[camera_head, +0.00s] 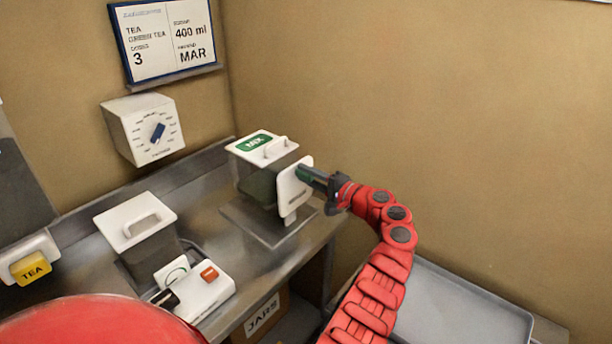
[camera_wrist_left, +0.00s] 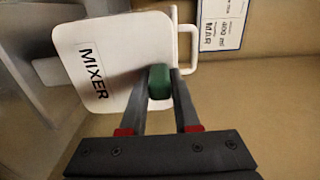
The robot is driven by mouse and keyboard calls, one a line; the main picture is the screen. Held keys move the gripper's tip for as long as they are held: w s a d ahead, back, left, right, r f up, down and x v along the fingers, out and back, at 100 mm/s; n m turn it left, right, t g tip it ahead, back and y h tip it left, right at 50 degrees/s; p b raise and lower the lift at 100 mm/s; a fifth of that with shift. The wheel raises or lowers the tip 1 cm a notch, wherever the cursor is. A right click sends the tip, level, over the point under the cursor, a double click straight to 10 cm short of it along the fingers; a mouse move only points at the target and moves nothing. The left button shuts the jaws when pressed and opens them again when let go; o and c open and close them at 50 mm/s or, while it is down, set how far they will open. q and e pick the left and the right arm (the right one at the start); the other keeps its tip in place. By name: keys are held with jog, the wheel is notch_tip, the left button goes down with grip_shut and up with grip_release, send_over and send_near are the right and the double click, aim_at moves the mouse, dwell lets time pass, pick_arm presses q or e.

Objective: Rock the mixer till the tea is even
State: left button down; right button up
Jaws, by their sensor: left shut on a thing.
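The mixer is a dark see-through box (camera_head: 258,188) with a white lid and a green MIX label (camera_head: 255,142). On its right side is a white plate (camera_head: 290,190), and in the left wrist view this plate (camera_wrist_left: 92,50) reads MIXER. My left gripper (camera_head: 324,182) is shut on the green handle (camera_head: 306,174) that sticks out from the plate. The handle's green end (camera_wrist_left: 159,82) sits between both fingers in the left wrist view. Something dark green shows inside the box, but I cannot tell how even it is. My right gripper is not in view.
A second white-lidded container (camera_head: 135,218) stands left of the mixer, by a white device with an orange button (camera_head: 209,274). A dial box (camera_head: 145,128) and a sign (camera_head: 165,40) hang on the wall. A grey tray (camera_head: 460,305) lies lower right.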

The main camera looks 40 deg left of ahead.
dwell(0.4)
pick_arm(q)
jog(key=c, duration=0.6)
grip_release()
jog(key=shift+c, duration=0.2)
jog(key=s+d+b, duration=0.1)
jog(key=d+b, duration=0.3)
jog(key=d, duration=1.3)
jog(key=shift+s+d, duration=0.15)
jog(key=shift+d, duration=0.05)
